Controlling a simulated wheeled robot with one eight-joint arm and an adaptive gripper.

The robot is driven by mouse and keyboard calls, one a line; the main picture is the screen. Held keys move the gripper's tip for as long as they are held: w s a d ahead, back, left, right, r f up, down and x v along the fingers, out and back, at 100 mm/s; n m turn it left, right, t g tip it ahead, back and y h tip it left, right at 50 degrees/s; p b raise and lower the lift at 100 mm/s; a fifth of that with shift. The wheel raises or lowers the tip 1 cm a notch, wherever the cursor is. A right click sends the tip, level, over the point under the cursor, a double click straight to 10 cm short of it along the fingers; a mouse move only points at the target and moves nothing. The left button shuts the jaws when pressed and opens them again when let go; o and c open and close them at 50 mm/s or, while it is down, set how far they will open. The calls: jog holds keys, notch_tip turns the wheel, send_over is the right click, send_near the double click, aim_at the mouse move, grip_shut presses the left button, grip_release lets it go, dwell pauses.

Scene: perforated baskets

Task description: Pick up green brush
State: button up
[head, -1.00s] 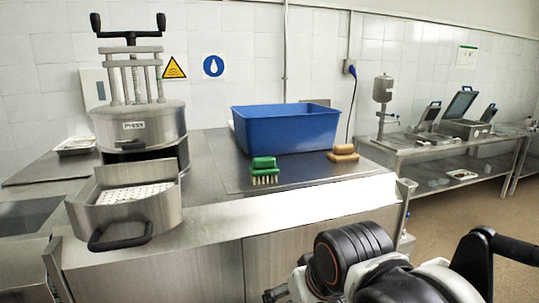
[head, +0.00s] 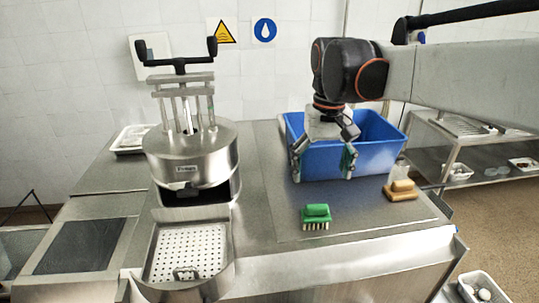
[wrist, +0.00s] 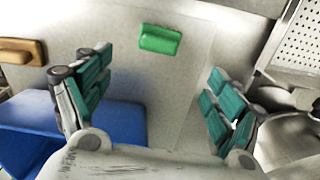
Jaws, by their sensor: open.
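The green brush (head: 316,213) stands on the steel counter, bristles down, in front of the blue bin. In the wrist view the brush (wrist: 160,39) shows from above as a green block, beyond the fingertips and roughly between them. My gripper (head: 325,163) hangs over the front of the blue bin, behind and above the brush, with its fingers spread. In the wrist view its green-padded fingers (wrist: 163,95) are wide apart with nothing between them.
The blue bin (head: 320,165) stands behind the brush. A tan wooden brush (head: 401,191) lies to the right. A steel press (head: 190,160) with a perforated basket (head: 190,252) stands to the left. The counter around the green brush is clear.

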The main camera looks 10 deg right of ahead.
aim_at(317, 205)
notch_tip(317, 205, down, 7)
jog(key=shift+w+f, duration=0.15)
jog(key=shift+s+d+f+p, duration=0.15)
jog(key=shift+f+p, duration=0.1)
jog(key=shift+f, duration=1.3)
jog(key=shift+s+a+f+p, duration=0.1)
jog(key=shift+f+p, duration=0.15)
jog(key=shift+f, duration=1.3)
jog(key=c, duration=1.2)
